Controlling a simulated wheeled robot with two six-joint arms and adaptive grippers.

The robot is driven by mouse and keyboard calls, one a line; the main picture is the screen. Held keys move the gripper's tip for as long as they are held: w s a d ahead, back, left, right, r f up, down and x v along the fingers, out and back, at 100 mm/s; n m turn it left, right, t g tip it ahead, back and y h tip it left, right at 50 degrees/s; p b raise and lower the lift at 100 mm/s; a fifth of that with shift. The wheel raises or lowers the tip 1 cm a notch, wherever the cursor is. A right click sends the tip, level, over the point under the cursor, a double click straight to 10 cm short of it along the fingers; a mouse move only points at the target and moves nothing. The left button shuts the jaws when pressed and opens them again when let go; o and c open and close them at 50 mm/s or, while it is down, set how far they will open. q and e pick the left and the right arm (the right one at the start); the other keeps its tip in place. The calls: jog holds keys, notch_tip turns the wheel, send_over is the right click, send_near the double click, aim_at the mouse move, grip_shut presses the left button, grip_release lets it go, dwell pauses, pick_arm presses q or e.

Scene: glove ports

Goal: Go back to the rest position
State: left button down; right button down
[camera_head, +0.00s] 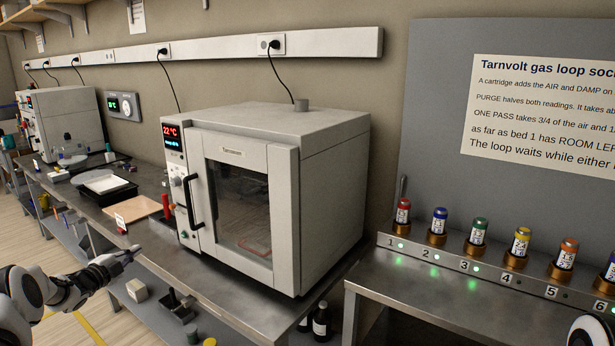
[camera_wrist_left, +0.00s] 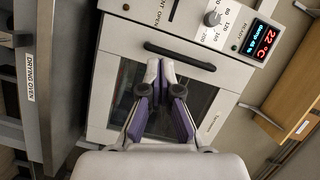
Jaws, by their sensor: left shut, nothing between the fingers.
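My left gripper (camera_head: 134,253) reaches in from the lower left of the head view, in front of the steel bench and to the left of the oven. In the left wrist view its purple-padded fingers (camera_wrist_left: 166,72) are shut together with nothing between them. Behind them is the oven door (camera_wrist_left: 118,92) with its dark handle; I cannot tell how far the fingers are from it. My right gripper is not in view; a white part of my right arm shows at the lower right corner of the head view.
The white oven (camera_head: 240,195) stands on the steel bench (camera_head: 205,290), its door shut and display reading 22 °C. A black tray (camera_head: 108,193) and tan board (camera_head: 136,209) lie left of it. Several coloured cartridges stand in a numbered rack (camera_head: 440,252) at right. Bottles stand below the bench.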

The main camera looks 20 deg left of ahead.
pick_arm(q)
jog(key=d+f+n+g+h, duration=0.1)
jog(key=d+f+n+g, duration=0.15)
jog(key=d+f, duration=0.6)
jog(key=d+f+n+g, duration=0.1)
jog(key=d+f+n, duration=0.35)
jog(key=d, duration=0.75)
jog(key=s+d+f+n+g+h, duration=0.1)
jog(key=s+d+f, duration=0.25)
jog(key=d, duration=0.25)
jog(key=s+d+f+n+g, duration=0.1)
jog(key=s+d+f+g, duration=0.15)
jog(key=d+f, duration=0.3)
jog(key=s+d+f+n+g, duration=0.25)
jog(key=s+d, duration=0.35)
jog(key=s, duration=0.3)
jog(key=s+d+f+n+g, duration=0.1)
jog(key=s+d+f+g, duration=0.2)
jog(key=s+d, duration=0.5)
jog(key=s+r+n+g+y, duration=0.1)
jog(key=s+g, duration=0.3)
jog(key=s, duration=1.7)
jog(key=shift+r+n+g+y, duration=0.35)
jog(key=shift+n+y, duration=0.15)
jog(key=shift+n, duration=0.35)
